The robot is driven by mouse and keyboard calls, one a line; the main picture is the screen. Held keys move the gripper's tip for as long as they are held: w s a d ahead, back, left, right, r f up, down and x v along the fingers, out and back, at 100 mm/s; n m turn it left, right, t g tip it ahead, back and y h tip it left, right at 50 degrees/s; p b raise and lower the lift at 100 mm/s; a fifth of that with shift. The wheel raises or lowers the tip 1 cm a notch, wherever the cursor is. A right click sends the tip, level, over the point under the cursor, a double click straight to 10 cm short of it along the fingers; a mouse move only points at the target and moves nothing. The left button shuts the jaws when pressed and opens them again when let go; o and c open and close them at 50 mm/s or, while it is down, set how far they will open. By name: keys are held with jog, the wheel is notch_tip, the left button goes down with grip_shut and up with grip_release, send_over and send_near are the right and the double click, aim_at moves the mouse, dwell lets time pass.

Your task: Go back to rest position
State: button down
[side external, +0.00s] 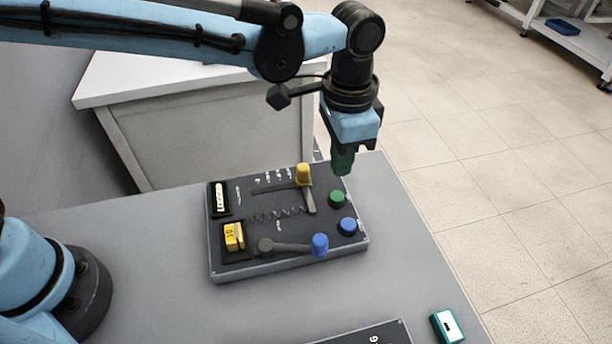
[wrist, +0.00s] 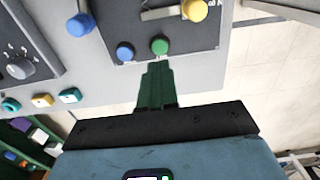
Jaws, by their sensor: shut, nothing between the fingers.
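My gripper (side external: 343,166) points down above the back right edge of the dark control panel (side external: 260,262). Its green fingers are shut together with nothing between them, as the wrist view (wrist: 157,72) also shows. On the panel are a green button (side external: 337,198), a blue button (side external: 347,226), a yellow-knobbed lever (side external: 303,174) and a blue-knobbed lever (side external: 320,243). A yellow switch (side external: 233,236) sits at the panel's left. The fingertips appear apart from the green button, just behind it in the side view.
A second dark panel (side external: 375,335) and a small teal-white box (side external: 447,326) lie near the front of the grey table (side external: 150,300). A white cabinet (side external: 210,130) stands behind. Open floor lies to the right.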

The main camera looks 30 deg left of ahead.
jog(key=shift+r, duration=0.1)
dwell(0.4)
jog(key=shift+n+t+h, duration=0.3)
jog(key=shift+n+t, duration=0.3)
jog(key=shift+n, duration=0.3)
jog(key=a+r, duration=0.1)
jog(key=a, duration=0.1)
jog(key=a+r, duration=0.1)
jog(key=a, duration=0.1)
jog(key=a+r, duration=0.1)
jog(key=a, duration=0.1)
jog(key=shift+w+a+r, duration=0.15)
jog(key=shift+a, duration=0.25)
jog(key=s+a+n+t, duration=0.3)
jog(key=s+a, duration=0.1)
jog(key=a, duration=0.6)
jog(key=s+a+n+t, duration=0.3)
jog(key=s+a+n, duration=0.1)
jog(key=a, duration=0.7)
jog(key=shift+s, duration=0.6)
